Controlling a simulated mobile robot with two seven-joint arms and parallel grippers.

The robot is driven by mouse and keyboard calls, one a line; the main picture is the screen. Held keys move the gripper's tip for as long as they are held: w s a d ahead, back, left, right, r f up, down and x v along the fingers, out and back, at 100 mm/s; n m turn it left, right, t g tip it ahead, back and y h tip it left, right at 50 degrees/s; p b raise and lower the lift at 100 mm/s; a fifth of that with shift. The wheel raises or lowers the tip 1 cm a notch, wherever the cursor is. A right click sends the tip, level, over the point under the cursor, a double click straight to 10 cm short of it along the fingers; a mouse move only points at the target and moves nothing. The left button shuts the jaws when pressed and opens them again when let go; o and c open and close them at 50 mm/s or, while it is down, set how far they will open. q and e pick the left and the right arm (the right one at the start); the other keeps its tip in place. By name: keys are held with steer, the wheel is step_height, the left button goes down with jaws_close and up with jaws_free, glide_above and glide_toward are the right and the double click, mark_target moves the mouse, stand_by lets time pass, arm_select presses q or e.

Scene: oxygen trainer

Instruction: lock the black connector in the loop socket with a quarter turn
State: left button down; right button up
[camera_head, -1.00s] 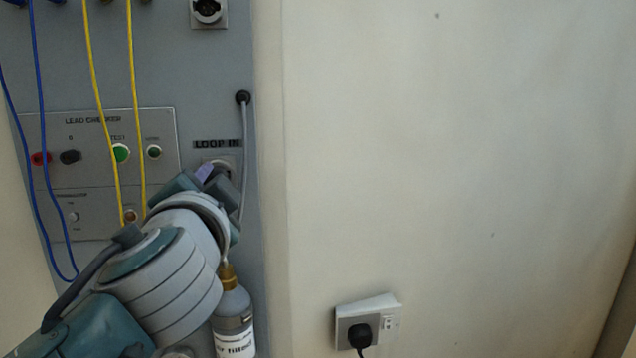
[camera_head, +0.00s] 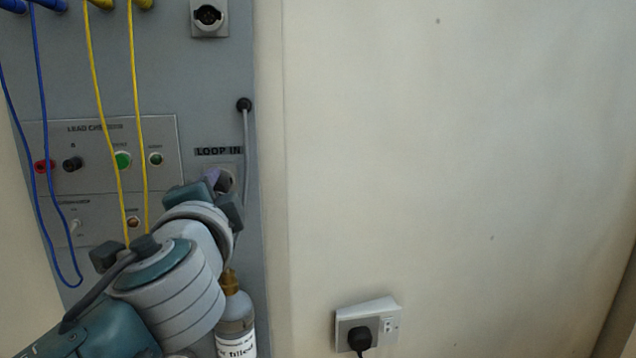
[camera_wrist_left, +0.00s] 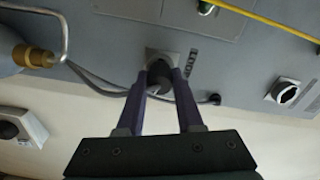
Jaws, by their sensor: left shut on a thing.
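The loop socket (camera_head: 229,168) is a square grey plate on the panel under the LOOP IN label; my gripper partly covers it. It also shows in the left wrist view (camera_wrist_left: 163,54). The black connector (camera_wrist_left: 159,77) is at the socket's face, end-on to it. My left gripper (camera_head: 219,181) is at the socket, with its hand below it. In the left wrist view the two purple fingers of my left gripper (camera_wrist_left: 160,82) are shut on the connector, one on each side. How deep the connector sits and whether it is locked cannot be told. My right gripper is not in view.
A grey cable (camera_head: 245,135) hangs from a black gland right of the label. A labelled bottle (camera_head: 235,318) with a brass neck stands below my wrist. Yellow leads (camera_head: 137,120) and blue leads (camera_head: 42,130) hang at left. The wall at right is bare above a plugged-in outlet (camera_head: 365,325).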

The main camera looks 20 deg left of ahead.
arm_select(q)
steer(key=shift+r+m+p, duration=0.15)
steer(key=shift+m+p, duration=0.25)
steer(key=shift+m, duration=0.9)
steer(key=shift+m+p, duration=0.7)
steer(key=shift+m, duration=1.2)
